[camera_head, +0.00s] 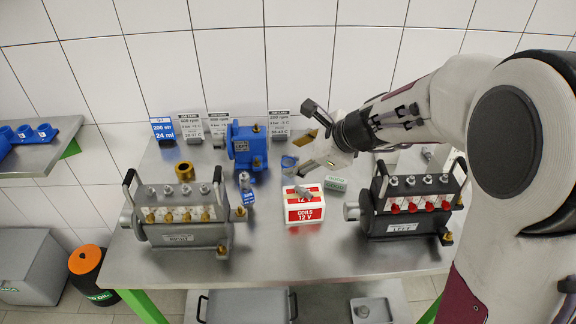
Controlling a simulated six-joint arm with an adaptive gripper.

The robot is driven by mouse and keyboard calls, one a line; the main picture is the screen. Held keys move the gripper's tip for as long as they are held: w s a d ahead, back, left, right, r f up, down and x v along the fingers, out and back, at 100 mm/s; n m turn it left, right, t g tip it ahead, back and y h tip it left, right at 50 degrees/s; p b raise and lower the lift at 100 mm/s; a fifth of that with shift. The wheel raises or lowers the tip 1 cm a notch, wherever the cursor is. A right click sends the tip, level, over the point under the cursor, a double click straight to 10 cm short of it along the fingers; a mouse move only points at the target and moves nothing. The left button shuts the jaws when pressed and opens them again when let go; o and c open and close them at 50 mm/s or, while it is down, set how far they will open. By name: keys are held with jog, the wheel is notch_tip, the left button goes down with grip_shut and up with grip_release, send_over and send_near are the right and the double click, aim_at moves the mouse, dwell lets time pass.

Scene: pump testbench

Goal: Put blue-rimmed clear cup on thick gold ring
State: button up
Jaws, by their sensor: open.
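The thick gold ring (185,171) stands on the steel table at the back left, behind the left pump. A small clear item with a blue rim (288,162), which looks like the blue-rimmed clear cup, is near the table's back middle, right of the blue pump housing. It is small, and I cannot tell its exact pose. My gripper (308,140) reaches in from the right and is open, with its fingers just above and right of the cup. Nothing clearly shows between the fingers.
The blue housing (248,147) stands between ring and cup. A red-and-white coils box (304,206) is in front of the cup. Label cards line the back. The front middle table is clear.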

aim_at(292, 165)
jog(key=w+f+m, duration=0.2)
jog(key=w+f, duration=0.1)
jog(key=w+d+f+m, duration=0.1)
jog(key=w+f+m, duration=0.1)
jog(key=f+m, duration=0.1)
jog(key=w+d+f+m, duration=0.1)
jog(key=w+f+m, duration=0.2)
jog(key=shift+w+f+t+h, duration=0.1)
jog(key=shift+w+t+h, duration=0.2)
jog(key=shift+t, duration=0.1)
jog(key=shift+a, duration=0.1)
jog(key=shift+x, duration=1.3)
jog(key=shift+f, duration=0.15)
jog(key=shift+x, duration=2.5)
jog(key=shift+s+f, duration=0.15)
jog(key=c, duration=1.3)
